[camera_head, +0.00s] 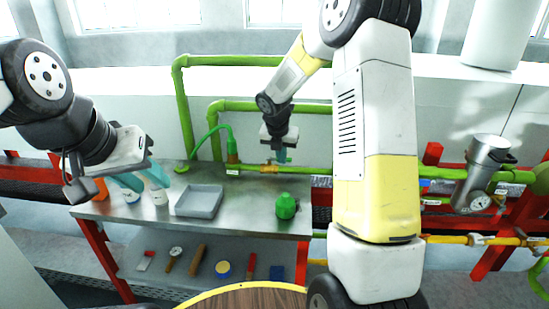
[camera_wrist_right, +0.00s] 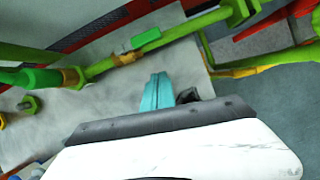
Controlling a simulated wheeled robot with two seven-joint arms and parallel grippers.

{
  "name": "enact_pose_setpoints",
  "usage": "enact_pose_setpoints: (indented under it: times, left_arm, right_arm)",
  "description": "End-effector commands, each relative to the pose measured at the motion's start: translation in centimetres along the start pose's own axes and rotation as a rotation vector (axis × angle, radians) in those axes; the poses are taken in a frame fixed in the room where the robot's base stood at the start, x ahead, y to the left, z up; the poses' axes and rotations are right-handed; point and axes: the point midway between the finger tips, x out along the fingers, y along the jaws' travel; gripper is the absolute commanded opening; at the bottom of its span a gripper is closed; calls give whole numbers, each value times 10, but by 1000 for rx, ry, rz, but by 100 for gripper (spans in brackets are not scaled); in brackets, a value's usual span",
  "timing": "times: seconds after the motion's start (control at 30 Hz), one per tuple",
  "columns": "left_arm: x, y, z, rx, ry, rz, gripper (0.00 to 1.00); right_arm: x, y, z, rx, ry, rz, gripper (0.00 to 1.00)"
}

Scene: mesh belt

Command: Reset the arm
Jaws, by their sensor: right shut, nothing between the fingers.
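My right gripper (camera_head: 282,157) hangs above the back of the metal bench, near the green pipe. In the right wrist view its teal fingers (camera_wrist_right: 157,92) are together with nothing between them. My left gripper (camera_head: 142,181) is over the left end of the bench, with its two teal fingers apart. It is above small containers, and I see nothing held between its fingers.
The bench (camera_head: 245,195) bears a grey tray (camera_head: 199,201), a green bottle (camera_head: 286,206) and a white container (camera_head: 159,196). Several tools lie on the lower shelf (camera_head: 235,249). Green pipes (camera_head: 184,110) rise behind the bench. A gauge (camera_head: 480,202) hangs on the right.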

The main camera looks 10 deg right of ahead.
Motion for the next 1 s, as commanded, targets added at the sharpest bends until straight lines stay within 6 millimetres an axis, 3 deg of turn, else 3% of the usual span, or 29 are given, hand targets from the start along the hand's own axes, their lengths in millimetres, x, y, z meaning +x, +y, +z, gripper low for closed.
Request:
enact_pose_setpoints:
  times: [0.2, 0.47, 0.57, 0.67, 0.8, 1.0]
  left_arm:
    - [0, 0, 0, 0, 0, 0, 36]
    - [0, 0, 0, 0, 0, 0, 36]
    - [0, 0, 0, 0, 0, 0, 36]
    - [0, 0, 0, 0, 0, 0, 36]
    - [0, 0, 0, 0, 0, 0, 36]
    - [0, 0, 0, 0, 0, 0, 36]
  right_arm:
    - [-38, -2, 1, -1, -2, 1, 0]
    - [-66, -8, -2, 75, -3, 6, 0]
    - [-94, -20, -12, 276, -5, 22, 0]
    - [-133, -39, -30, 596, 1, 52, 0]
    - [-184, -66, -67, 1111, 45, 107, 0]
    - [-236, -97, -131, 1835, 190, 179, 0]
